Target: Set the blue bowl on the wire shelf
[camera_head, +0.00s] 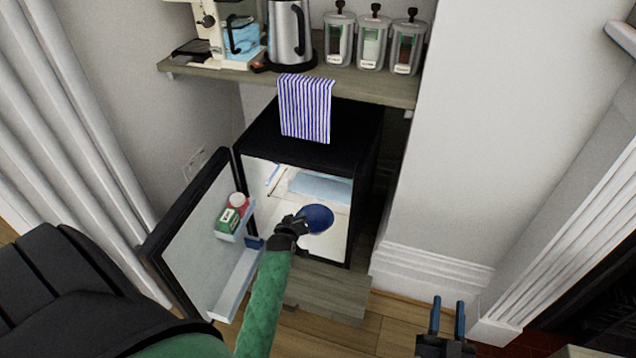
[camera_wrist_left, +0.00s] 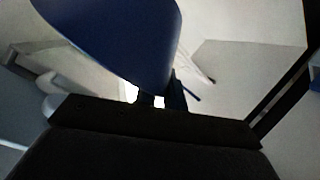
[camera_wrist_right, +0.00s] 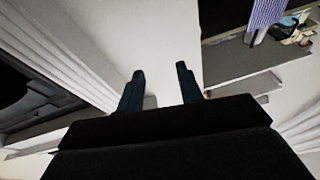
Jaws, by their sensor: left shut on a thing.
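The blue bowl (camera_head: 317,218) is inside the open mini fridge, in front of its white interior. My left gripper (camera_head: 299,222) is shut on the bowl's left edge. In the left wrist view the bowl (camera_wrist_left: 125,40) fills the upper left, with the fingers (camera_wrist_left: 160,100) at its lower edge. A pale wire shelf (camera_head: 318,187) seems to span the upper part of the fridge, but its wires are hard to make out. I cannot tell whether the bowl touches any surface. My right gripper (camera_head: 447,312) is open and empty at the lower right, outside the fridge.
The black fridge (camera_head: 262,135) has its door (camera_head: 190,240) swung open to the left, with a green carton and a jar in a door bin. A striped cloth (camera_head: 305,108) hangs above. A wooden shelf (camera_head: 370,85) carries a kettle, canisters and a coffee machine. Floor is clear at right.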

